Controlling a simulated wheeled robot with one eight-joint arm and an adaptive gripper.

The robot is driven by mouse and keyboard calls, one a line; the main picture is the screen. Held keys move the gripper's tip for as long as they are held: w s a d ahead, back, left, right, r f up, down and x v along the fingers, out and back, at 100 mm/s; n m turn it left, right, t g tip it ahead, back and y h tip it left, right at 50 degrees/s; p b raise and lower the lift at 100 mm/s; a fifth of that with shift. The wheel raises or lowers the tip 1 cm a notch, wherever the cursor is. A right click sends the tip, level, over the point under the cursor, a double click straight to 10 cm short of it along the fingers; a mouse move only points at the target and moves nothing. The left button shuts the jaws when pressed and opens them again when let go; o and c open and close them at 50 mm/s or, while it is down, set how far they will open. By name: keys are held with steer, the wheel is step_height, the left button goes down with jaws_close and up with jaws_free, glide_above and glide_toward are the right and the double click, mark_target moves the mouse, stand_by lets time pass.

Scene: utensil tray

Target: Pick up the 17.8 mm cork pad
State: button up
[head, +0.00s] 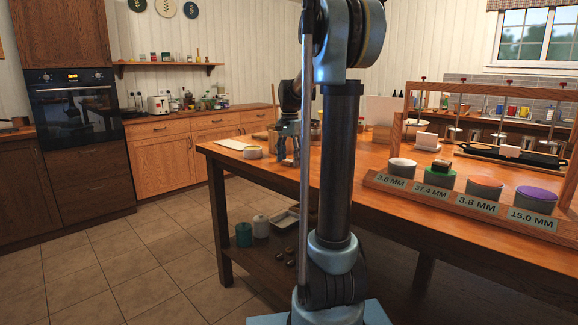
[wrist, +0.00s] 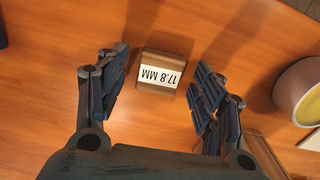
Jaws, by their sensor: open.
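The cork pad (wrist: 160,70) is a small brown block with a white label reading 17.8 MM, upside down in the wrist view. It rests on the wooden table (wrist: 50,75). My gripper (wrist: 158,82) is open, with one dark finger on each side of the pad in the picture. Gaps show between the pad and both fingers, so nothing is held. In the head view my gripper (head: 289,151) is low over the far left part of the table. I cannot make out the pad there.
A round pale container with a yellow inside (wrist: 300,95) stands right of my gripper in the wrist view. In the head view, a wooden rack (head: 470,198) with several labelled cups stands at the right. A white board (head: 232,144) lies near the table's left corner.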

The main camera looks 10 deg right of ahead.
steer(key=shift+c, duration=0.3)
steer(key=c, duration=0.8)
steer(key=shift+r, duration=0.1)
